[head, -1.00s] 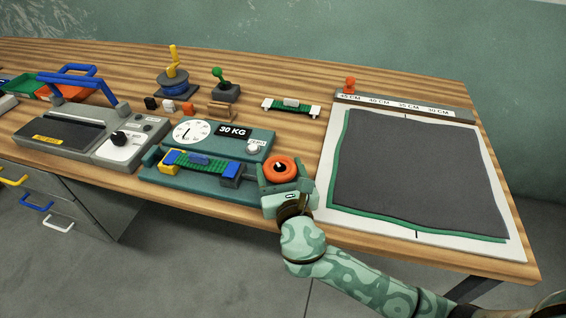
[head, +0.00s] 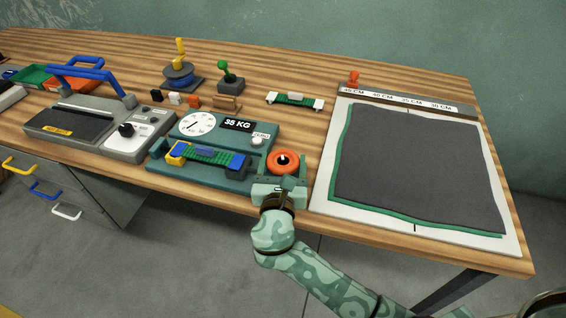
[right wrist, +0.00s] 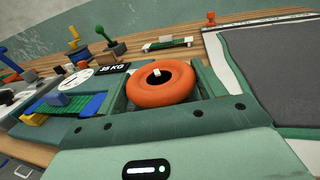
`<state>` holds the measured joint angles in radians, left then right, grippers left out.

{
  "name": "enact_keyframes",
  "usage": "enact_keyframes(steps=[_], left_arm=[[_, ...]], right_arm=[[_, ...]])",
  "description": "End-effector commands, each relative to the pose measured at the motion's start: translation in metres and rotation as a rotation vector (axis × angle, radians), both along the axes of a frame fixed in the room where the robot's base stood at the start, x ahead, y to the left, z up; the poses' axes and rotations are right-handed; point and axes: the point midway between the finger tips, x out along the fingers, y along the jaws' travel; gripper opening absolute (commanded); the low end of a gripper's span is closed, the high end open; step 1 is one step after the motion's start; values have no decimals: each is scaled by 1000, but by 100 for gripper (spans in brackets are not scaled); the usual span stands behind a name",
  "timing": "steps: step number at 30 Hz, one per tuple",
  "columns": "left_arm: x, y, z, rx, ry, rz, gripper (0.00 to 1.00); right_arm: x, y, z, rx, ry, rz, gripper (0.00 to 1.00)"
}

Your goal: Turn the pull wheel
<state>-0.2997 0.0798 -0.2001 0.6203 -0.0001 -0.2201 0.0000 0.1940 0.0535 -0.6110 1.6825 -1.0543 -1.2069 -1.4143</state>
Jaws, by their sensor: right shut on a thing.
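The orange pull wheel (head: 275,165) is at the right end of the teal tester (head: 215,168). My right gripper (head: 284,170) is shut on it, with a finger on either side of the rim. In the right wrist view the orange wheel (right wrist: 160,88) sits between the fingers, and its hub bears a white mark. The tester has a white dial (head: 196,124) and a display (head: 238,124) that reads 35 KG in the head view. A green strip (head: 207,156) lies between its yellow and blue clamps. My left gripper is out of view.
To the right lies a white board (head: 325,195) with a dark cloth (head: 415,165) over a green one. A grey machine with a blue handle (head: 85,72) stands at left.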

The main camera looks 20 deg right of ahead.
Motion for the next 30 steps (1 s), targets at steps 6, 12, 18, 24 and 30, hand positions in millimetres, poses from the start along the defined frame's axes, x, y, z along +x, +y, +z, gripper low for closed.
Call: enact_keyframes(steps=[6,12,18,24,30], left_arm=[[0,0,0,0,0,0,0],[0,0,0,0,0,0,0],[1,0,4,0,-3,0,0],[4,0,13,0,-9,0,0],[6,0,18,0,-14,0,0]], right_arm=[[0,0,1,1,-4,1,91],[0,0,1,1,-1,1,91],[-17,8,1,1,1,3,91],[-64,27,2,1,3,2,91],[-113,48,1,1,3,2,91]])
